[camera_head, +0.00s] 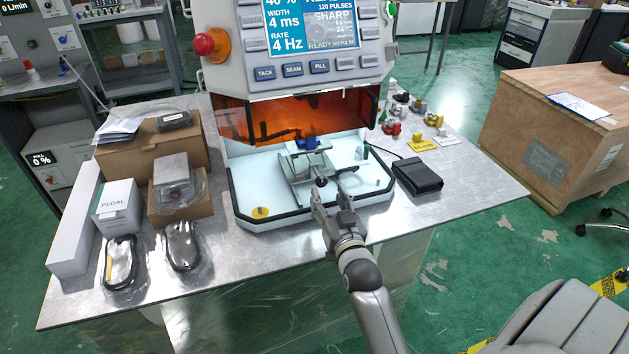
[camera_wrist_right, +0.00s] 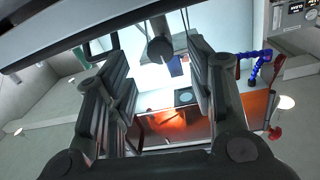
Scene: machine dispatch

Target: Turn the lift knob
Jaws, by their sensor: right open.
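The lift stage (camera_head: 299,165) stands on the white floor of the machine's open chamber, with a small blue part (camera_head: 307,143) on top. The lift knob (camera_head: 321,182) is a small dark knob at the front of the stage. My right gripper (camera_head: 331,188) reaches in from the front, its fingers close around the knob's place. In the right wrist view my right gripper (camera_wrist_right: 160,78) is open, and the dark round knob (camera_wrist_right: 160,48) shows between the fingers, toward their far ends. A gap shows on both sides of it. My left gripper is not in view.
The machine (camera_head: 300,75) has an orange window above the chamber and a black front rim. A black pedal-like box (camera_head: 417,177) lies right of the chamber. Cardboard boxes (camera_head: 152,145) and bagged cables (camera_head: 182,245) stand at left. The table's front right is clear.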

